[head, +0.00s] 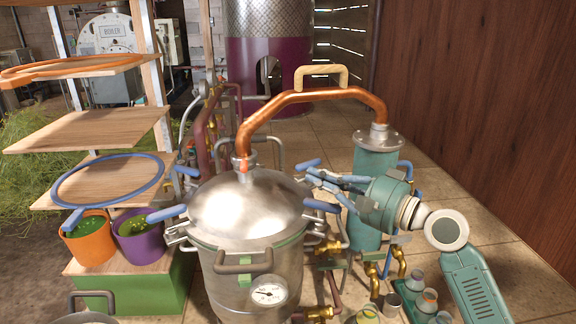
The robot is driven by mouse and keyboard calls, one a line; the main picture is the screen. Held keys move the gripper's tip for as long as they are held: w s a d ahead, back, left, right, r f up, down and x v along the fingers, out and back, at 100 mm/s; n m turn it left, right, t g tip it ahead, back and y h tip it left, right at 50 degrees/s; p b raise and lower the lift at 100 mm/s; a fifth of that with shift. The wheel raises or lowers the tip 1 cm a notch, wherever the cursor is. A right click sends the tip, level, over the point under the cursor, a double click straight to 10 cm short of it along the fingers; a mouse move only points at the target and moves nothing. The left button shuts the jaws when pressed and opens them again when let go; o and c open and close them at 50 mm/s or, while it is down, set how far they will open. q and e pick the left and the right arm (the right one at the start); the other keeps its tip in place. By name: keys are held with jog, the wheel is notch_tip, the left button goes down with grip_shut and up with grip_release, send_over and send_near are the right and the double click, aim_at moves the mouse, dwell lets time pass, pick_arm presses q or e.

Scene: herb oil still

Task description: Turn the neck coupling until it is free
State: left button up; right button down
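The neck coupling (243,163) sits on top of the domed steel lid (247,203) of the still pot (245,262), at the left foot of the copper neck (310,95). An orange-red mark shows on it. The neck arches over to the green condenser (376,160) and has a wooden handle (321,72) on top. My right gripper (312,177) reaches in from the right, its fingers pointing left at the lid's right side. It is apart from the coupling. Its fingers overlap in view, so their opening is unclear. My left gripper is not in view.
Blue-handled clamps (166,213) ring the lid. A wooden shelf (88,130) with orange and blue hoops stands left, above an orange bucket (90,240) and a purple bucket (140,238). Small bottles (427,300) stand at lower right. Brass valves and pipes sit beside the pot.

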jog(key=s, duration=0.1)
jog(key=p, duration=0.4)
send_near(249, 161)
jog(key=w, duration=0.4)
jog(key=shift+d+r+g+y, duration=0.2)
jog(key=shift+g+y, duration=0.1)
jog(key=shift+y, duration=0.1)
jog(key=a+p, duration=0.1)
jog(key=a, duration=0.2)
jog(key=shift+a+p, duration=0.15)
jog(key=shift+p, duration=0.2)
jog(key=shift+s+a+f, duration=0.1)
jog(key=shift+a, duration=0.25)
jog(key=shift+f, duration=0.1)
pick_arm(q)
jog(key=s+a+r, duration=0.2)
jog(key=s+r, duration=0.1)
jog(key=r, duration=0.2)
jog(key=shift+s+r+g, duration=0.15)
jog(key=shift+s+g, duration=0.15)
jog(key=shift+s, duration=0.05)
